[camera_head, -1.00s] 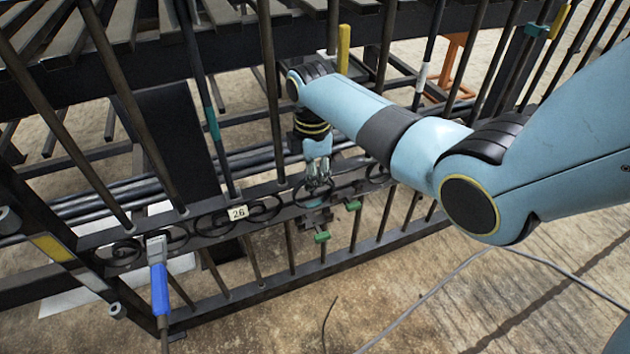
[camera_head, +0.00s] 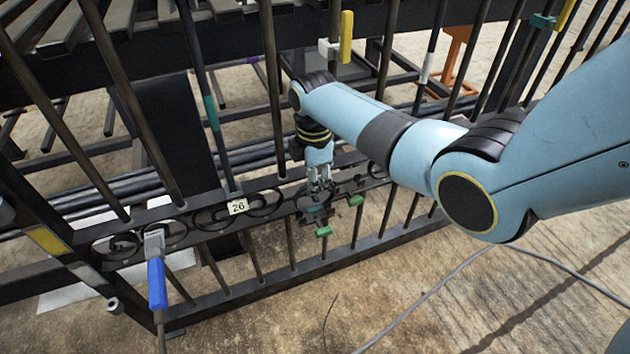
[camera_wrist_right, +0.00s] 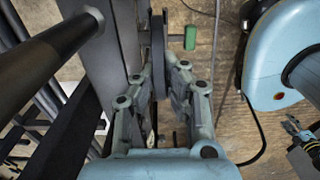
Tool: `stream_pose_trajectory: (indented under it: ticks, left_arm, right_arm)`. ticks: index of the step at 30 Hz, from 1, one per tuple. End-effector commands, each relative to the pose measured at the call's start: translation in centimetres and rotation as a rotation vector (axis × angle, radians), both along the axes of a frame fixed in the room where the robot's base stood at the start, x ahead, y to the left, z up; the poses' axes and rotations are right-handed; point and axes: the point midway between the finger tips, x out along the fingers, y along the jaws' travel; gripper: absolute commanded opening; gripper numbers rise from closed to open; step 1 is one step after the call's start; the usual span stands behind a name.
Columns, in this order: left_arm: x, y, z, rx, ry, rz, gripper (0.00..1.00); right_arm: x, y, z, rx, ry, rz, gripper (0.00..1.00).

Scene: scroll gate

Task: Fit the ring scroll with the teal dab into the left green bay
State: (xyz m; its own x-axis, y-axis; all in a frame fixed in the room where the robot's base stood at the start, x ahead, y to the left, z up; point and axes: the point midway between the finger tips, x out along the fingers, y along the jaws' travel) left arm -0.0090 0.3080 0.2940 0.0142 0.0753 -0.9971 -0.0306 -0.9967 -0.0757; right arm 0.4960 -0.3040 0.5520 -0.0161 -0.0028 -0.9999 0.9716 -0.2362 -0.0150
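My right gripper (camera_head: 318,183) points down at the gate's lower scroll band, between the label 26 and the right end of the band. In the right wrist view its fingers (camera_wrist_right: 158,75) are closed on a dark ring scroll (camera_wrist_right: 158,45), seen nearly edge-on. In the head view the ring (camera_head: 315,209) shows just under the fingertips, with a small teal patch. It is at the band, close to two green-handled clamps (camera_head: 323,231) and (camera_head: 355,200). Whether it touches the bay walls cannot be told.
A clamp with a blue handle (camera_head: 157,285) hangs on the band at left. Dark gate bars (camera_head: 272,90) stand close around my right arm. A yellow block (camera_head: 346,37) is on a bar behind. A cable (camera_head: 435,290) crosses the open floor at right.

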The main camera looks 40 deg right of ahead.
Motion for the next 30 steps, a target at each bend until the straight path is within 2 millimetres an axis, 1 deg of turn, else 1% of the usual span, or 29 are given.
stream_pose_trajectory:
  ticks: [15, 30]
  left_arm:
    - [0.19, 0.08, 0.54, 0.001, -0.003, 0.000, 0.40]
    - [0.23, 0.07, 0.68, 0.001, -0.004, 0.000, 0.40]
  right_arm:
    - [0.02, 0.01, 0.13, 0.000, -0.001, 0.000, 0.00]
    - [-0.01, 0.00, 0.08, 0.000, 0.000, 0.000, 0.00]
